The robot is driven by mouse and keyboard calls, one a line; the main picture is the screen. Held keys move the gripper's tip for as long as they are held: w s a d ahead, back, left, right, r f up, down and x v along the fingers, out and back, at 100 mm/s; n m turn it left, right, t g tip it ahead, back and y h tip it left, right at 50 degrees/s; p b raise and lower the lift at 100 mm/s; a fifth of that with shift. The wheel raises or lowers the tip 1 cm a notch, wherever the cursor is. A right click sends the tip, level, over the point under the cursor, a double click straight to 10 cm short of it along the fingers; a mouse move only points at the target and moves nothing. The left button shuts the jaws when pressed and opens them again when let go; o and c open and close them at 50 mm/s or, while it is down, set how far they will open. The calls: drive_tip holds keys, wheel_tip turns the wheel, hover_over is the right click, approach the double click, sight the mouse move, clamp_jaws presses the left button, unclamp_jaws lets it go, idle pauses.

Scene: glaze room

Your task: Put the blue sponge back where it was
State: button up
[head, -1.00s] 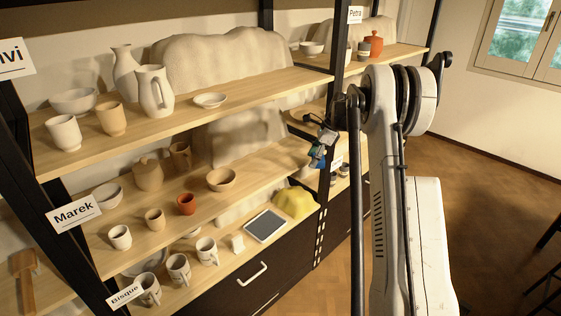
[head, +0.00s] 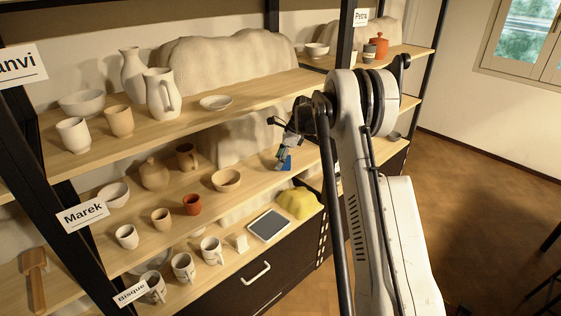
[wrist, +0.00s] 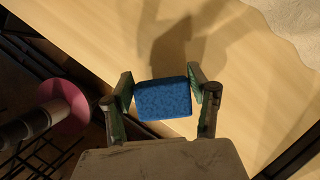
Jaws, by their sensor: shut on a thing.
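The blue sponge (wrist: 163,99) is between the two fingers of my gripper (wrist: 163,92) in the wrist view. The fingers are shut on its left and right sides. In the head view the sponge (head: 285,163) shows at the right end of the middle shelf (head: 245,191), below my gripper (head: 284,152). The wrist view shows pale shelf wood and a shadow beyond the sponge. I cannot tell whether the sponge touches the shelf or hangs just above it.
A tan bowl (head: 226,180) and a small red cup (head: 192,204) stand left of the sponge on the middle shelf. A yellow lump (head: 298,203) and a tablet (head: 269,225) lie on the shelf below. A black rack post is close to my arm. Bare wood surrounds the sponge.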

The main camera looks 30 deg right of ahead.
drive_tip(key=shift+d+f, duration=0.25)
drive_tip(key=shift+f, duration=0.3)
drive_tip(key=shift+f, duration=0.15)
drive_tip(key=o, duration=1)
